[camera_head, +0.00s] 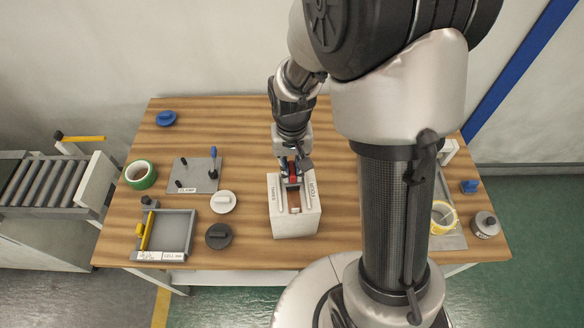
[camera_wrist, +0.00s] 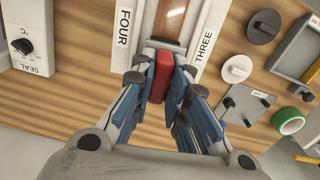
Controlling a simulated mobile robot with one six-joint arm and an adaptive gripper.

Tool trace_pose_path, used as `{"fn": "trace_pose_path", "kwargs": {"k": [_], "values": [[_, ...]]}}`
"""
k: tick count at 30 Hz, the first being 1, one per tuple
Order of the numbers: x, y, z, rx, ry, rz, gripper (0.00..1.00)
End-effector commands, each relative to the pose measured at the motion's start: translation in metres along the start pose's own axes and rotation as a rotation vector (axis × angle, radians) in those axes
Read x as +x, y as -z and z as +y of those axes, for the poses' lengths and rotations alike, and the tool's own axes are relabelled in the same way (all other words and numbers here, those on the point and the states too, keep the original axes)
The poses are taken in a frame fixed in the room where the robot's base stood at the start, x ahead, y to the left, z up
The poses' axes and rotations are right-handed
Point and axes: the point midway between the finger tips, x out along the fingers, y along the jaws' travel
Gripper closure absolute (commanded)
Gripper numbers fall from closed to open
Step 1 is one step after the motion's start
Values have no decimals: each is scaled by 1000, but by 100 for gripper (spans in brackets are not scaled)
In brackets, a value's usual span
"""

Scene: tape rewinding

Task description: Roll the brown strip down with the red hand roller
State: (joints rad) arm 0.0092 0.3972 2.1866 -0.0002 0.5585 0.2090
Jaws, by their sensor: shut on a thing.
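The brown strip (camera_head: 295,199) lies in the channel along the middle of a white block (camera_head: 296,225) on the wooden table. It also shows at the top of the wrist view (camera_wrist: 171,22), between rails lettered FOUR and THREE. My gripper (camera_head: 290,166) is over the far end of the block, pointing down. Its blue-padded fingers (camera_wrist: 163,82) are shut on the red hand roller (camera_wrist: 158,88). The roller shows as a small red patch in the head view (camera_head: 293,178). Its underside is hidden, so I cannot tell whether it touches the strip.
Left of the block are a white disc (camera_head: 223,202), a dark disc (camera_head: 218,236), a clamp plate (camera_head: 207,176), a grey tray (camera_head: 190,230) and green tape (camera_head: 141,175). My arm hides part of the table's right side, where yellow tape (camera_head: 444,215) and a grey round knob (camera_head: 485,226) stand.

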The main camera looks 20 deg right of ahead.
Motion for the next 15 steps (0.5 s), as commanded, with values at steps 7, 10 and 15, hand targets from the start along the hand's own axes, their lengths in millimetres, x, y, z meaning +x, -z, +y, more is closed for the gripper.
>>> {"fn": "trace_pose_path", "kwargs": {"k": [7, 10, 15], "values": [[0, -5, 0, 0, 0, 1, 100], [1, -9, 0, 0, 0, 0, 100], [1, -16, 0, 0, 0, 1, 100]]}}
